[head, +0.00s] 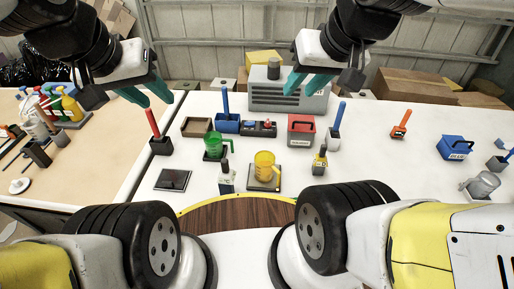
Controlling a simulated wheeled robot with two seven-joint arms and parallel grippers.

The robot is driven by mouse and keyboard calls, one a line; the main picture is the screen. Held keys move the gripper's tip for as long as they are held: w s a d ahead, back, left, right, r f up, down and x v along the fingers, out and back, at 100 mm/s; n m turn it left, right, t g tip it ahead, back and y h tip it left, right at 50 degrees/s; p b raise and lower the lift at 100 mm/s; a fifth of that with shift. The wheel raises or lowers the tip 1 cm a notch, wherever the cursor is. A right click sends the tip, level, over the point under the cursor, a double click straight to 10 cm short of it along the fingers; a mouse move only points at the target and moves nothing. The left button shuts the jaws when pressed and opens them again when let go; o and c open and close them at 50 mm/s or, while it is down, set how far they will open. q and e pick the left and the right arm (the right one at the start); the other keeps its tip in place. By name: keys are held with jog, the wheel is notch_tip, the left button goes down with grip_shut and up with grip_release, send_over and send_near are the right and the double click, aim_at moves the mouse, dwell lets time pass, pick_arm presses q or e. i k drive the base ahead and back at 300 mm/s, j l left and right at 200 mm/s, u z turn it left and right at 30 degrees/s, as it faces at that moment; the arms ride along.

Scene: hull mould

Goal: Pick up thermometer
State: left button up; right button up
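I cannot tell for sure which item is the thermometer. Several upright sticks stand in small holders in the head view: a red stick (152,122) at left, a blue stick (225,99) behind the green mug, another blue stick (339,114) right of centre, and an orange piece (403,118) further right. My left gripper (147,97) has its teal fingers apart and empty, above and close to the red stick. My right gripper (304,84) has its teal fingers apart and empty, above the grey slotted box (268,100).
A green mug (214,148) and a yellow mug (265,166) stand mid-table. A red toolbox (301,127) and a blue toolbox (457,147) stand on the white table (375,165). Spray bottles (69,106) crowd the left table. White surface is free at centre right.

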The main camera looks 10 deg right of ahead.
aim_at(226, 176)
jog(key=k+l+u, duration=0.15)
jog(key=k+l, duration=0.15)
jog(key=l, duration=0.2)
jog(key=k+l+u, duration=0.15)
jog(key=k+l, duration=0.15)
jog(key=l, duration=0.2)
